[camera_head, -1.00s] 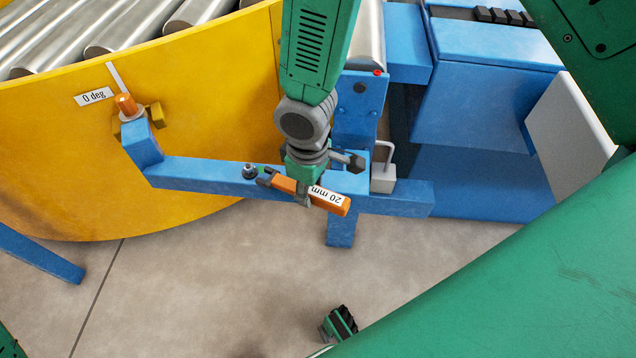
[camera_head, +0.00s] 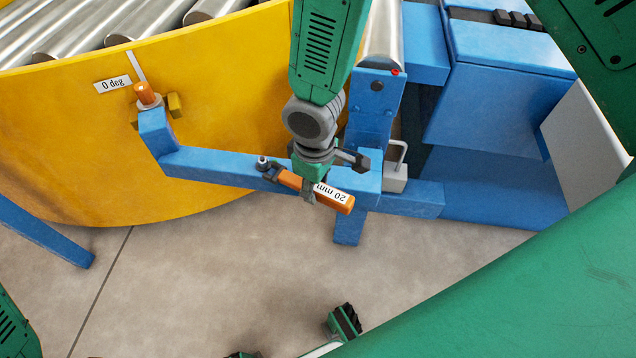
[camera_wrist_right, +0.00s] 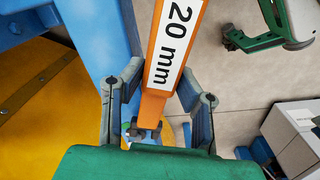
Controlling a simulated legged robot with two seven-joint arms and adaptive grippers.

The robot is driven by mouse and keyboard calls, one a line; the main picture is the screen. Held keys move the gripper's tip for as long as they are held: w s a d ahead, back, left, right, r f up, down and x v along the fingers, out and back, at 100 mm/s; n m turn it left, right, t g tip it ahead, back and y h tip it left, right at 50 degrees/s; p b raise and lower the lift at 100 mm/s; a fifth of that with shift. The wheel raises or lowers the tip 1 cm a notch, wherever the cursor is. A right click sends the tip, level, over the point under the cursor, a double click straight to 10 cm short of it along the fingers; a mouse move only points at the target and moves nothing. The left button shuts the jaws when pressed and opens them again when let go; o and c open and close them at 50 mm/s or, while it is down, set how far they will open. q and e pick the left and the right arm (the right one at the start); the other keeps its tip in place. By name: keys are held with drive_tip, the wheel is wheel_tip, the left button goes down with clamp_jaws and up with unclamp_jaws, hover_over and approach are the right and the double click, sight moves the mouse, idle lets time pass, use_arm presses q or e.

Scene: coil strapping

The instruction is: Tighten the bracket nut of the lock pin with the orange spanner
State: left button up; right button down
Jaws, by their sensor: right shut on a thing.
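The orange spanner (camera_head: 335,196), labelled 20 mm, lies level above the blue bracket arm (camera_head: 215,167). My right gripper (camera_head: 310,194) is shut on its handle. The wrist view shows the spanner (camera_wrist_right: 162,92) between the two grey fingers (camera_wrist_right: 157,108). The spanner's dark jaw points left and is right beside the small bracket nut (camera_head: 263,162) on the arm; I cannot tell whether it is around the nut. The orange-topped pin (camera_head: 145,94) stands at the arm's left end, by the 0 deg label. My left gripper is not in view.
The yellow curved wall (camera_head: 60,150) with steel rollers (camera_head: 150,22) stands behind the bracket. A padlock-like grey block (camera_head: 396,178) sits right of the gripper. Blue framework (camera_head: 480,100) fills the right. Bare floor (camera_head: 190,280) lies in front.

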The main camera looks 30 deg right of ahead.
drive_tip(key=shift+d+f, duration=0.1)
drive_tip(key=shift+d, duration=0.55)
drive_tip(key=shift+w+a, duration=0.45)
drive_tip(key=shift+a, duration=0.4)
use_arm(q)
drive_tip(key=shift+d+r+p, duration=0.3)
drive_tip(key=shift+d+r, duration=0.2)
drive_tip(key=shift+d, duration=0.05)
use_arm(e)
drive_tip(key=shift+w+d, duration=0.15)
drive_tip(key=shift+d, duration=0.2)
drive_tip(key=shift+w+a, duration=0.2)
drive_tip(key=shift+a, duration=0.2)
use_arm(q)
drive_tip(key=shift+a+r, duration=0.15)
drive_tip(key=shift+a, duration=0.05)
use_arm(e)
drive_tip(key=shift+w, duration=0.15)
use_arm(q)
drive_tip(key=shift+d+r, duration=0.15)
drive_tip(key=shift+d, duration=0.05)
use_arm(e)
drive_tip(key=shift+w, duration=0.25)
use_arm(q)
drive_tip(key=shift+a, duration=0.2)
use_arm(e)
drive_tip(key=shift+a, duration=0.15)
use_arm(q)
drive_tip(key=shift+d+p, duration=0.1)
drive_tip(key=shift+p, duration=0.25)
